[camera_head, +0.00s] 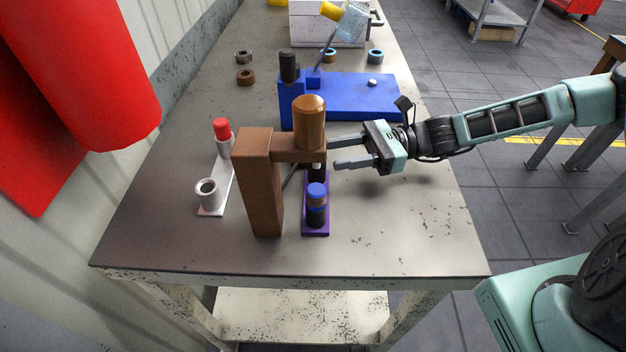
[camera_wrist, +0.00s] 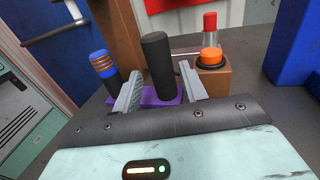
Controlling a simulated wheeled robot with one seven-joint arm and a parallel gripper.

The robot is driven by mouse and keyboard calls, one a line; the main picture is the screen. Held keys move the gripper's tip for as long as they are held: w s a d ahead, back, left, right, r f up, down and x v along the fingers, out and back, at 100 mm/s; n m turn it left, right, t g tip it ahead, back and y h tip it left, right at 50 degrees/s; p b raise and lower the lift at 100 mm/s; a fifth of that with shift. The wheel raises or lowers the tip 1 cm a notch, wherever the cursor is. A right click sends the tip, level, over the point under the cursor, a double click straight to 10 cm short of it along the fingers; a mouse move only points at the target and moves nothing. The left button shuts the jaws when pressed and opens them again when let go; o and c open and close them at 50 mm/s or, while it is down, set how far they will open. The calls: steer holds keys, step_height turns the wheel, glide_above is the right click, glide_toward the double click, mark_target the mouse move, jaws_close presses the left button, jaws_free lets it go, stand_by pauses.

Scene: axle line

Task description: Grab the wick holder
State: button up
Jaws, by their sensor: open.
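No part is plainly marked as the wick holder, and I cannot tell for sure which one it is. A dark upright cylinder (camera_wrist: 158,68) stands on a purple base (camera_head: 316,231), partly hidden under the brown press (camera_head: 259,190) in the head view. A blue, brown and black stacked piece (camera_head: 316,205) stands at the near end of that base; it also shows at left in the wrist view (camera_wrist: 103,67). My gripper (camera_head: 334,153) is open, right of the press, fingers pointing left. In the wrist view its fingers (camera_wrist: 159,88) lie on either side of the dark cylinder, apart from it.
A blue fixture (camera_head: 348,95) stands behind my gripper. A white rack (camera_head: 218,184) with a red-topped post stands left of the press. Several rings (camera_head: 245,77) lie farther back. The table's front right area is clear.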

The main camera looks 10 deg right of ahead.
mark_target(306, 181)
step_height(306, 181, down, 2)
steer(key=shift+s+a+f+p, duration=0.1)
steer(key=shift+a+p, duration=0.1)
steer(key=shift+a, duration=0.3)
steer(key=shift+a+f+p, duration=0.1)
steer(key=shift+a+p, duration=0.05)
steer(key=shift+a, duration=0.3)
steer(key=shift+s+a+p, duration=0.2)
steer(key=shift+a+p, duration=0.5)
steer(key=shift+a, duration=2.05)
steer(key=c, duration=0.9)
steer(key=shift+r, duration=0.1)
